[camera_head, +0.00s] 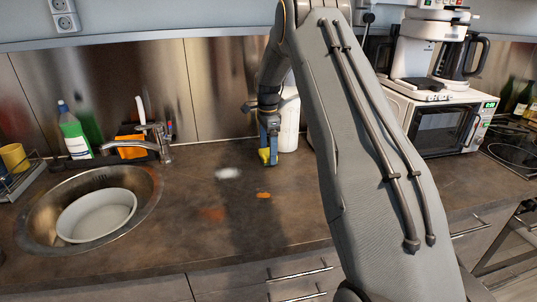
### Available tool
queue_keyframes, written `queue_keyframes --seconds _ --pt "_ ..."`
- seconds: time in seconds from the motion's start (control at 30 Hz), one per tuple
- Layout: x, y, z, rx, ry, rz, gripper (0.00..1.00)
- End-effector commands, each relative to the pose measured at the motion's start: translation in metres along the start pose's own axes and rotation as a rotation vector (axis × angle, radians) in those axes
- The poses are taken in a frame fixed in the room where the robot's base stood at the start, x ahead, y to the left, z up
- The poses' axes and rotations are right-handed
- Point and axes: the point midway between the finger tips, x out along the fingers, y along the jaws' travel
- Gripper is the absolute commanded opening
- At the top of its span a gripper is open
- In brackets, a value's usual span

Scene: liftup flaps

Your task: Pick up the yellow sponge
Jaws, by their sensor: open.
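A small yellow and greenish block, which looks like the yellow sponge (264,158), is at the tips of my gripper (267,150) near the back of the counter. My gripper points down, with its blue fingers right at the sponge. The jaws are open. The view is too small to tell whether both fingers straddle the sponge or touch it. My arm covers the counter to the right of it.
A white cylinder (289,122) stands right behind my gripper. A sink (150,200) with a white bowl (97,214), a faucet (157,140) and a green bottle (74,135) are at left. A microwave (436,122) is at right. The counter's front middle is mostly clear.

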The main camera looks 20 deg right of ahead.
Motion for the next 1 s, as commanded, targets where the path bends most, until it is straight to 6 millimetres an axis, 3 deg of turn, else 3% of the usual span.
queue_keyframes --seconds 0.33,0.6,1.0 --pt "0.0103 -0.0001 0.0008 -0.001 0.000 0.000 0.84" --pt "0.0101 0.0000 0.0009 -0.002 0.000 0.000 0.41" --pt "0.0040 -0.0005 0.0008 -0.002 0.000 -0.001 0.41"
